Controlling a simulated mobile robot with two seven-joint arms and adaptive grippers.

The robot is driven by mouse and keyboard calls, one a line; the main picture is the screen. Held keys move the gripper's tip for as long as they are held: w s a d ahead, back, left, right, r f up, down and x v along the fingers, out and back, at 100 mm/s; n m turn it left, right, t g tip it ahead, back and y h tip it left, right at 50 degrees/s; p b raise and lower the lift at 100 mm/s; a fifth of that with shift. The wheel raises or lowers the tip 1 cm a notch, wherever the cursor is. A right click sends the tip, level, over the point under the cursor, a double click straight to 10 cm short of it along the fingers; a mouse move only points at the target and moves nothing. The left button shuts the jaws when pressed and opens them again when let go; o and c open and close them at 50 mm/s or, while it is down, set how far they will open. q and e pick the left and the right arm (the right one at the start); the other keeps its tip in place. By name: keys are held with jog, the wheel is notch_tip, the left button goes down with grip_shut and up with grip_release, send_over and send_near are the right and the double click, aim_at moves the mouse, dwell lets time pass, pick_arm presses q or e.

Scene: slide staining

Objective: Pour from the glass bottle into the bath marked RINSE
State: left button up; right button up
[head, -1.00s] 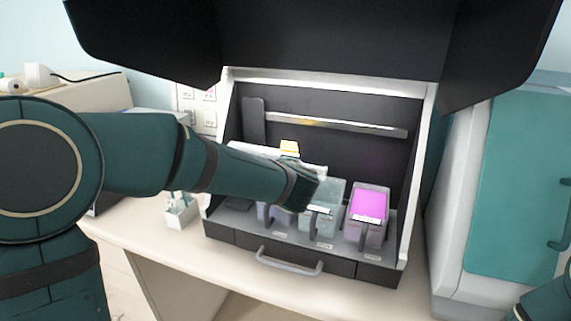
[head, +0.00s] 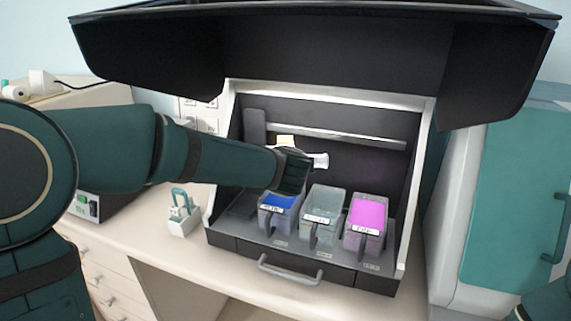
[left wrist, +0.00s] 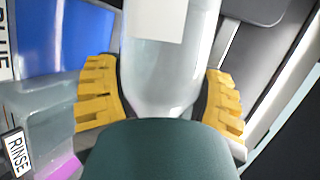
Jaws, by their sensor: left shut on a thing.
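In the left wrist view a clear glass bottle (left wrist: 165,75) with a white label sits between the yellow fingers of my left gripper (left wrist: 160,98), which is shut on it. In the head view my wrist hides most of the bottle; a pale part (head: 320,160) shows just right of the wrist, above and behind the baths. Its exact tilt is hard to tell. The RINSE bath (head: 322,212) is the middle one, with clear contents; its label also shows in the left wrist view (left wrist: 17,153). No stream of liquid shows. My right gripper is out of view.
A blue bath (head: 279,210) stands left of the RINSE bath and a magenta bath (head: 367,215) right of it, inside a dark hood (head: 290,243) with a raised lid. A small white holder (head: 183,226) stands on the counter to the left.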

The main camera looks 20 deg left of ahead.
pick_arm(q)
jog(key=shift+r, duration=0.4)
jog(key=shift+r, duration=0.1)
jog(key=shift+r+n+h+p, duration=0.3)
jog(key=shift+r+p, duration=0.15)
jog(key=shift+r, duration=0.1)
jog(key=shift+d+r+n+h+p, duration=0.15)
jog(key=shift+r+n+h+p, duration=0.25)
jog(key=shift+r, duration=0.25)
jog(key=shift+d+r+n+h+p, duration=0.1)
jog(key=shift+r+n+h+p, duration=0.2)
jog(key=shift+r+n+p, duration=0.25)
jog(key=shift+r+g, duration=0.15)
jog(key=shift+g, duration=0.15)
jog(key=shift+d+r+n+h+p, duration=0.45)
jog(key=shift+r+h+p, duration=0.15)
jog(key=shift+r, duration=0.15)
jog(key=shift+d+r+n+h+p, duration=0.3)
jog(key=shift+r+n+h+p, duration=0.15)
jog(key=shift+r+h, duration=0.2)
jog(key=shift+d, duration=0.1)
